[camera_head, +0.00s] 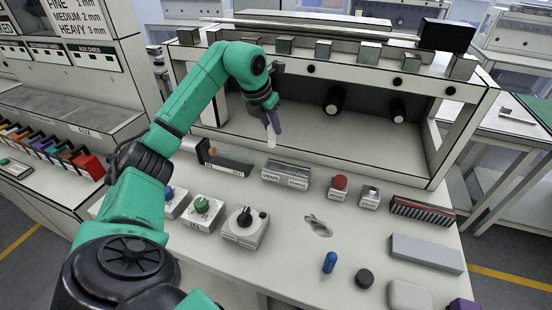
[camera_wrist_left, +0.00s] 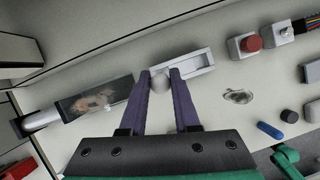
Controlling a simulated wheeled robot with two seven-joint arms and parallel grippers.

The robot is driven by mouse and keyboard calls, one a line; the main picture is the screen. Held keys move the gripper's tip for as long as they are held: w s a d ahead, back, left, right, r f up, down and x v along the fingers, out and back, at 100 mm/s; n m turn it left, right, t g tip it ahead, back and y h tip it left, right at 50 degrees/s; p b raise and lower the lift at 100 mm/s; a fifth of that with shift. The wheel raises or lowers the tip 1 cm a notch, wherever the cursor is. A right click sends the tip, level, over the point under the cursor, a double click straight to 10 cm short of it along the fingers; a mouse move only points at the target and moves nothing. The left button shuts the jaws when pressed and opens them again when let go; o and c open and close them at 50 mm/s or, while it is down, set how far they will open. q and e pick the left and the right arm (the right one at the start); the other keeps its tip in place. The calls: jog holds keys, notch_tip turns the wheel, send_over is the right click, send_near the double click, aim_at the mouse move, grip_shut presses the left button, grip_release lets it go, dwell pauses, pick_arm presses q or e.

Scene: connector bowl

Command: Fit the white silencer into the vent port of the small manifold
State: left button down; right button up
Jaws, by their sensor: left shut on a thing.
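My left gripper (camera_head: 271,110) points down over the back of the bench, its purple fingers shut on the white silencer (camera_head: 271,139). The silencer hangs below the fingertips, roughly upright. In the left wrist view the round white end of the silencer (camera_wrist_left: 160,84) shows between the fingers (camera_wrist_left: 160,78). The small manifold (camera_head: 286,175), a grey block with a label reading VENT, lies just below and in front of the silencer in the head view. In the left wrist view the manifold (camera_wrist_left: 195,66) is partly hidden behind the right finger. The silencer looks apart from it; the vent port is not clear.
A dark tray (camera_head: 228,164) with a copper-coloured part lies left of the manifold. A red button box (camera_head: 339,188) stands to its right. Knob boxes (camera_head: 245,228) stand in front. A blue cylinder (camera_head: 330,262) and black cap (camera_head: 364,278) lie nearer. A shelf (camera_head: 330,75) rises behind.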

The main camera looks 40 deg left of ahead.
pick_arm(q)
notch_tip(320, 180, down, 10)
jog(key=shift+w+d+f, duration=0.1)
jog(key=shift+d, duration=0.05)
jog(key=shift+w, duration=0.1)
pick_arm(e)
jog(key=shift+w+d+r, duration=0.1)
jog(key=shift+w+d, duration=0.2)
jog(key=shift+d, duration=0.25)
pick_arm(q)
jog(key=shift+f, duration=0.1)
jog(key=shift+f, duration=0.15)
jog(key=c, duration=0.6)
grip_release()
jog(key=shift+c, duration=0.2)
jog(key=shift+r, duration=0.2)
jog(key=v, duration=1.2)
jog(key=shift+b, duration=0.4)
pick_arm(e)
jog(key=shift+f, duration=0.6)
